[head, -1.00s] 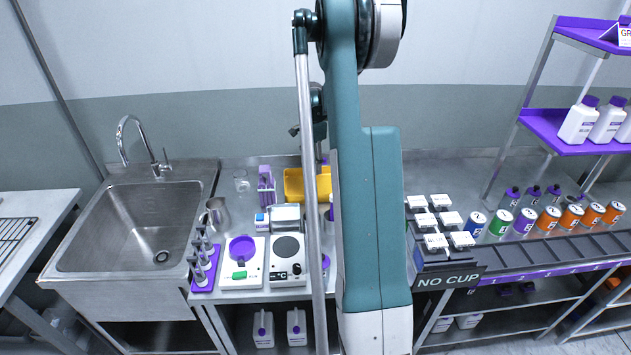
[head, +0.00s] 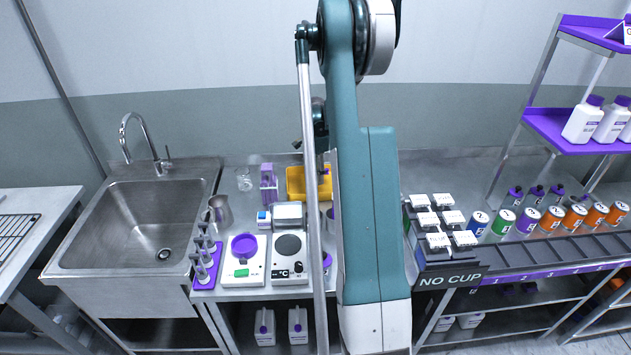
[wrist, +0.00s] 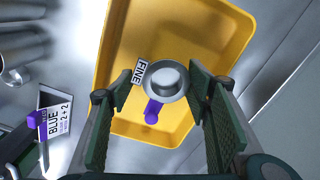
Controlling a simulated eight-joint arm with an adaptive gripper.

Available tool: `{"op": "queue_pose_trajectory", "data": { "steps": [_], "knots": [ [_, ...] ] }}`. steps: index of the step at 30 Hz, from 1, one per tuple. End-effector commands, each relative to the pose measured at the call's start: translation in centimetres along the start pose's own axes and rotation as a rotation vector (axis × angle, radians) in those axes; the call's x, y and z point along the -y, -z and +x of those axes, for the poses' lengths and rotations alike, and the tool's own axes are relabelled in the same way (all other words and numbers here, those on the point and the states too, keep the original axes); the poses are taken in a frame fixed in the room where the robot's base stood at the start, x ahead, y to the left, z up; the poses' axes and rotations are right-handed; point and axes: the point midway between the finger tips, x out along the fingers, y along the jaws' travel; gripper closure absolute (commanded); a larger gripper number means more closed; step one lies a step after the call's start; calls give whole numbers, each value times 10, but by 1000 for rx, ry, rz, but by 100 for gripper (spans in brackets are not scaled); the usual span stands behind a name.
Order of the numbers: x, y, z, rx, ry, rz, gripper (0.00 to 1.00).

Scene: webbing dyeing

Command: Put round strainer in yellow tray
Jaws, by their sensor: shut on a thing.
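The yellow tray (head: 294,195) stands at the back of the bench, partly hidden by my arm. In the wrist view the tray (wrist: 232,30) fills the middle. The round strainer (wrist: 168,82) is a small grey cup with a wide rim, a FINE label and a purple handle. My gripper (wrist: 168,88) is shut on the strainer, with one finger on each side of it. The strainer overlaps the tray's interior in this view; I cannot tell its height above the floor. In the head view my arm hides most of my gripper.
A purple rack (head: 268,185) stands left of the tray. A metal pitcher (head: 221,213), a scale (head: 243,270) and a hotplate (head: 288,270) are nearby. In the wrist view, a BLUE 2+2 label (wrist: 58,112) is at left. Bare metal bench lies right of the tray.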

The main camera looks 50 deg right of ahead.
Motion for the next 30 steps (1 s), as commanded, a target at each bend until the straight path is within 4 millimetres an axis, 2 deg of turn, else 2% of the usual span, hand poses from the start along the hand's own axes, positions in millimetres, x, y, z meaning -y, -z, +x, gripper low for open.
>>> {"op": "queue_pose_trajectory", "data": {
  "steps": [12,28,29,30],
  "knots": [
    [0,0,34,0,0,0,63],
    [0,0,41,0,0,0,63],
    [0,0,41,0,0,0,48],
    [0,0,41,0,0,0,43]
  ]
}}
